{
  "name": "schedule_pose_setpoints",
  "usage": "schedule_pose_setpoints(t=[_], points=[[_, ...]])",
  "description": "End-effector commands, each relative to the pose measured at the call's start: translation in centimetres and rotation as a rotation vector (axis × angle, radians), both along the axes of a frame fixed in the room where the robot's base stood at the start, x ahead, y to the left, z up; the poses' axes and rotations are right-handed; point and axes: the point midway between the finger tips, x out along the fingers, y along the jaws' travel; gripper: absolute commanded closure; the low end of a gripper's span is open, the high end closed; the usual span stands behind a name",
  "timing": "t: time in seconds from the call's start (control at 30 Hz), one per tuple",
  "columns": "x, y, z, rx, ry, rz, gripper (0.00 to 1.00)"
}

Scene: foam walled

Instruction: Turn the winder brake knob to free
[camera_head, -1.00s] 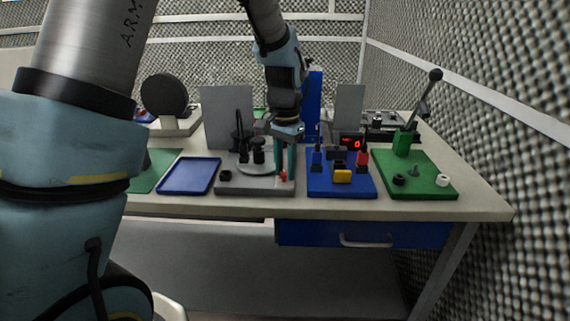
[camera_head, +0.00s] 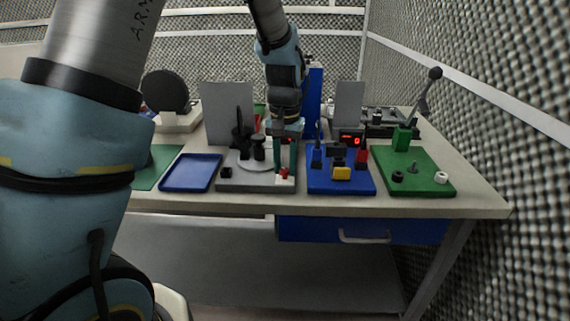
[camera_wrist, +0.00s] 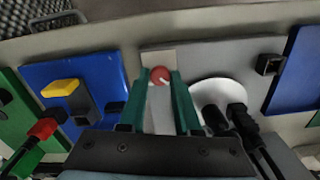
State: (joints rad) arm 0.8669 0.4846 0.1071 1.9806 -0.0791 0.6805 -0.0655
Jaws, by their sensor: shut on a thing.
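The red knob (camera_wrist: 160,75) sits on a light patch of the grey winder base (camera_head: 245,186). In the wrist view it lies between the tips of my gripper's green fingers (camera_wrist: 161,82), and a pale line crosses it. In the head view the knob (camera_head: 284,172) shows low between the fingers at the right end of the base. My gripper (camera_head: 284,168) points down from above and is shut on the knob. The white round plate (camera_wrist: 215,98) of the winder, with black parts on it, stands beside the fingers.
A blue board (camera_head: 318,187) with a yellow block (camera_head: 341,173) and red and blue upright parts is close on the right. A blue tray (camera_head: 190,174) lies left. A green board (camera_head: 428,184) with a lever is farther right. The table's front edge is near.

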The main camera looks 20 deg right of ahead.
Motion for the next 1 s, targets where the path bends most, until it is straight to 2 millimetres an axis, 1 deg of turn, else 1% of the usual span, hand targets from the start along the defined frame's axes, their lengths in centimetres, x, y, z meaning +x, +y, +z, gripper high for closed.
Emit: schedule_pose_setpoints(t=[0.2,0.23,0.47,0.5,0.77,0.87,0.97,1.0], points=[[0.1,-0.1,0.0,-0.003,-0.002,0.001,1.00],[0.1,-0.1,0.0,-0.003,-0.002,0.001,0.66],[0.0,0.0,0.0,-0.001,-0.001,0.000,0.40],[0.0,0.0,0.0,-0.001,-0.001,0.000,0.38],[0.0,0.0,0.2,-0.001,-0.002,-0.001,0.38],[0.0,-0.1,1.0,-0.002,-0.001,-0.001,0.38],[0.1,-0.1,2.5,-0.004,-0.003,0.000,0.38],[0.1,-0.1,3.4,-0.005,-0.004,0.000,0.38]])
